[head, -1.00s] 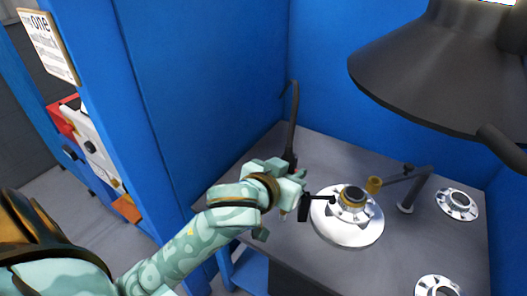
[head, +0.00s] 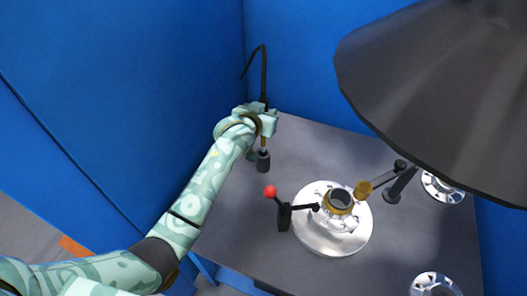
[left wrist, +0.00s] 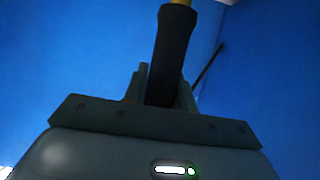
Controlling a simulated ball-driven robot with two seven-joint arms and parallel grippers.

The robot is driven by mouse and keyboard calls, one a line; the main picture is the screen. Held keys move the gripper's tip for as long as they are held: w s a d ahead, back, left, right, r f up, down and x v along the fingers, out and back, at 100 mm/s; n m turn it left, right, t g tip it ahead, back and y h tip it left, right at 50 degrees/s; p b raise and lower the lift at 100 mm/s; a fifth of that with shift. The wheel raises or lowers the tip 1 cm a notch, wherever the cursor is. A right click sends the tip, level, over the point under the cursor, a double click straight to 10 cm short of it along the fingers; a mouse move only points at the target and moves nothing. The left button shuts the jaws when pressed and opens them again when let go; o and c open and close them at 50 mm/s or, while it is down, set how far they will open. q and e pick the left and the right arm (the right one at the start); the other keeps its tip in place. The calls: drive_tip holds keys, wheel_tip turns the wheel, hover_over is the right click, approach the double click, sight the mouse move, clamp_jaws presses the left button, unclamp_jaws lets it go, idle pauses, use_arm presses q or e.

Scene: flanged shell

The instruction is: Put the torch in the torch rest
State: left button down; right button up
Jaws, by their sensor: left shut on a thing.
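My left gripper (head: 264,122) is shut on the torch near the back left of the table. The torch is upright, with a dark bent cable or neck (head: 263,75) rising above the gripper. A short brass part (head: 264,142) shows below it. In the left wrist view the torch is a black handle (left wrist: 171,50) between the fingers, with yellow at the top edge. A small dark cylinder (head: 263,161), seemingly the torch rest, is directly under the brass part. I cannot tell whether the tip is inside it or just above. My right gripper is not in view.
A shiny flanged shell (head: 333,238) sits mid-table (head: 310,150). Near it are a black clamp with a red ball (head: 270,192) and a brass piece (head: 363,191) on a dark arm. More flanged parts (head: 436,286) lie at right. A dark hood (head: 430,90) hangs above; blue walls enclose the table.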

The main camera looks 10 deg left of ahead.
use_arm(q)
wheel_tip(320, 180, down, 4)
drive_tip(key=shift+f+b, duration=0.2)
drive_tip(key=shift+b, duration=0.35)
wheel_tip(320, 180, down, 4)
drive_tip(key=shift+s+r+b, duration=0.1)
drive_tip(key=shift+r+b, duration=0.15)
drive_tip(key=shift+b, duration=0.45)
drive_tip(key=shift+r, duration=0.1)
